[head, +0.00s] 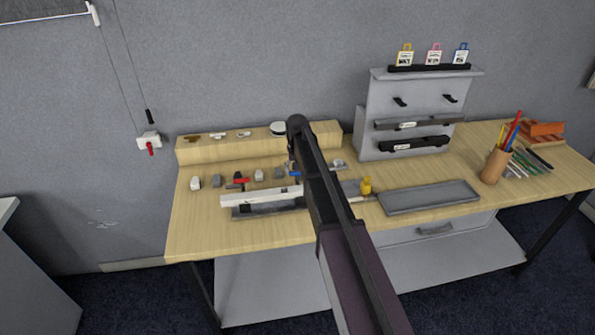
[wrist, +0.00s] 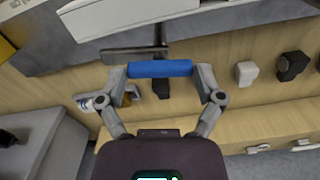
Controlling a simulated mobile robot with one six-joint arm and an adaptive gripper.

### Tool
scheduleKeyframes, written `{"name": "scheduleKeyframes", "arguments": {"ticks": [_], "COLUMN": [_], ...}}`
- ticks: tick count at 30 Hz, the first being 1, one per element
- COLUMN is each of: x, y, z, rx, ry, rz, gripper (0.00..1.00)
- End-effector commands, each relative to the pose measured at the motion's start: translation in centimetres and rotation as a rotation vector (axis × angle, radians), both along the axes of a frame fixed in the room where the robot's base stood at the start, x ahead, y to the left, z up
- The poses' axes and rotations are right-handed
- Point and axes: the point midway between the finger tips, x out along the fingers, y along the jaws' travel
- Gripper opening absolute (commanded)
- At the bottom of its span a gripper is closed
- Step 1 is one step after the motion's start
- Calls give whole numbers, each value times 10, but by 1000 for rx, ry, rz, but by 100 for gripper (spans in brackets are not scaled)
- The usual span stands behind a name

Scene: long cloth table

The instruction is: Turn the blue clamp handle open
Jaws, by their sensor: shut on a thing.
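The blue clamp handle (wrist: 160,69) is a short bar lying crosswise in the wrist view, joined to a dark clamp arm (wrist: 135,51). My gripper (wrist: 160,74) has one finger at each end of the blue handle and is shut on it. In the head view a small part of the blue handle (head: 294,174) shows beside my arm, which hides my gripper's fingers and most of the clamp. A red-handled clamp (head: 238,182) stands to the left on the same table.
A long white bar (head: 250,198) lies in front of the clamps. Small grey and white blocks (head: 195,183) stand nearby. A grey tray (head: 430,196) and a yellow item (head: 366,185) lie to the right. A wooden ledge (head: 225,150) and a grey rack (head: 375,100) stand behind.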

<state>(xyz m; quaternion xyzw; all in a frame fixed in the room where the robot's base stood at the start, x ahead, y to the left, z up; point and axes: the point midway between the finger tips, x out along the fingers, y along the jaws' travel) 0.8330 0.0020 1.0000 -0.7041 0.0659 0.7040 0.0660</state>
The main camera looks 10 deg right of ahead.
Motion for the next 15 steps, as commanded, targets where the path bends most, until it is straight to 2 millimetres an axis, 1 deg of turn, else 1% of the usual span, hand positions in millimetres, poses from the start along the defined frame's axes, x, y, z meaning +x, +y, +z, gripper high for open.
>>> {"name": "scheduleKeyframes", "arguments": {"ticks": [6,15], "x": [-1,-1], "y": [0,0], "z": [0,0], "rx": [0,0], "ry": [1,1], "rz": [129,201], "gripper": [38,38]}}
